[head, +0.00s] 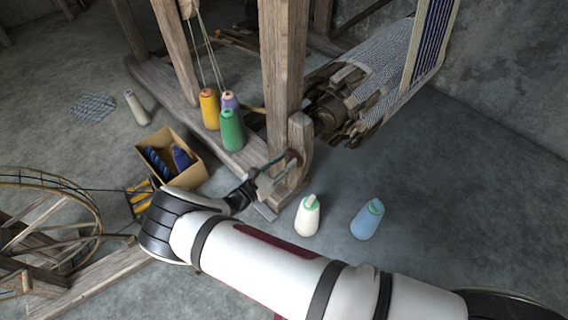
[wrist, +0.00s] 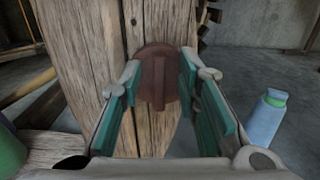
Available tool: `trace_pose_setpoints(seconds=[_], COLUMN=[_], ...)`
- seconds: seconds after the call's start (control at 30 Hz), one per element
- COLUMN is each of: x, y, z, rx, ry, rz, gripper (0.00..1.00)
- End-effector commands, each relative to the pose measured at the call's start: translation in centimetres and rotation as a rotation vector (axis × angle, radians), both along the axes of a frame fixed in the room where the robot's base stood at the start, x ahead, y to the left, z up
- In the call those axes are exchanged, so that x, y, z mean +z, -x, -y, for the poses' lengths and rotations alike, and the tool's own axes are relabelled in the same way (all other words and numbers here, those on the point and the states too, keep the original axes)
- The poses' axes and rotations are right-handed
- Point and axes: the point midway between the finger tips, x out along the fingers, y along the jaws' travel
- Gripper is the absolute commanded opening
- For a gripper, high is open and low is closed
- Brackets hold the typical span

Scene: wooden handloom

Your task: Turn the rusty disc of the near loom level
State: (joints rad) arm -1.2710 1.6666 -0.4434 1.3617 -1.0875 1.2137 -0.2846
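The rusty disc (wrist: 148,62) is a round brown plate on the wooden post of the near loom. A raised bar (wrist: 159,88) crosses its face and stands nearly upright in the wrist view. My gripper (wrist: 159,78) is open, with one teal-padded finger on each side of the bar and gaps between. The fingertips are at or just in front of the disc; I cannot tell whether they touch it. In the head view the disc (head: 293,157) is small and partly hidden by my gripper (head: 273,172) at the post's foot.
A white bottle-shaped cone (head: 308,217) and a blue one (head: 367,220) stand on the floor right of the post. Green (head: 231,131), orange (head: 209,110) and purple cones stand on the loom's beam. A cardboard box (head: 185,168) and a spinning wheel (head: 45,225) are left.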

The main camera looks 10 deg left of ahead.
Motion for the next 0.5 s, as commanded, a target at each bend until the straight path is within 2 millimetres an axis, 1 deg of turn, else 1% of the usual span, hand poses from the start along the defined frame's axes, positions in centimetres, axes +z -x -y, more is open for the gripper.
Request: trace_pose_setpoints(seconds=[0.23,0.27,0.3,0.37,0.4,0.5], x=[0.04,0.04,0.04,0.04,0.04,0.04], y=[-0.09,-0.09,-0.09,-0.09,-0.09,-0.08], z=[0.06,0.06,0.06,0.06,0.05,0.06], rx=[0.0,0.0,0.0,0.0,0.0,0.0], ry=[0.0,0.0,0.0,0.0,0.0,0.0], rz=[0.0,0.0,0.0,0.0,0.0,0.0], gripper=[0.3,0.28,0.19,0.05,0.0,0.0])
